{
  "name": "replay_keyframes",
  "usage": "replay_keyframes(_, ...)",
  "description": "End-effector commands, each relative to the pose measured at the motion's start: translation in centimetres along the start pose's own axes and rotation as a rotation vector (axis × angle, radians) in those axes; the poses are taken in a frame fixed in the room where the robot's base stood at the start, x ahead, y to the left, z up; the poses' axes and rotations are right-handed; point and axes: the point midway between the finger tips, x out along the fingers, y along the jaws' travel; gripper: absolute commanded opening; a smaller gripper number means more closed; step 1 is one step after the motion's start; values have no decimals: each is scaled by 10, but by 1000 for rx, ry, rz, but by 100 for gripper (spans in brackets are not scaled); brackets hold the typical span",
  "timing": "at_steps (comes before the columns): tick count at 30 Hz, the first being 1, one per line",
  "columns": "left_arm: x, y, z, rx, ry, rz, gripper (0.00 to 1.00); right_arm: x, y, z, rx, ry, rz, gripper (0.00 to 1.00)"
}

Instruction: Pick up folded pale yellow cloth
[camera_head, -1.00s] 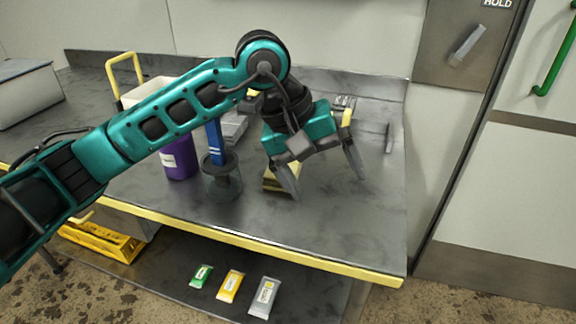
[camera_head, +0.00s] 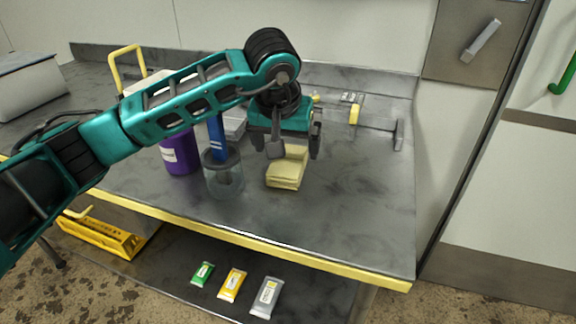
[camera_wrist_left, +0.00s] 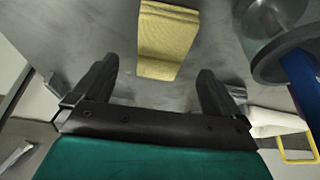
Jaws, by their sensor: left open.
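The folded pale yellow cloth (camera_head: 286,172) lies on the grey metal worktop (camera_head: 340,215), right of the clear jar. My left gripper (camera_head: 285,150) is open and just behind the cloth in the head view, with its fingers pointing down. In the left wrist view the cloth (camera_wrist_left: 167,40) lies ahead of the two spread fingers (camera_wrist_left: 150,85), roughly centred between them and not between the fingertips. The gripper holds nothing. My right gripper is not in view.
A clear jar (camera_head: 224,182) with a blue handle (camera_head: 216,138) and a purple container (camera_head: 180,154) stand left of the cloth. A squeegee-like tool (camera_head: 398,135) lies at the back right. The worktop's front right is clear. Several packets lie on the lower shelf.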

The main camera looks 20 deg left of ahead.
Motion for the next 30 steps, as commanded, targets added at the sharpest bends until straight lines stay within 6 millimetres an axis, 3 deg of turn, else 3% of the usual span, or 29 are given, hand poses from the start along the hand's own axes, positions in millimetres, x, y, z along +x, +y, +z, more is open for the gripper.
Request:
replay_keyframes(7,37,-1,4,-2,-2,1,99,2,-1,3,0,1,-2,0)
replay_keyframes(16,41,-1,4,-1,0,1,99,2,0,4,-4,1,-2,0)
replay_keyframes(30,41,-1,4,-1,0,1,55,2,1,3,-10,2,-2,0)
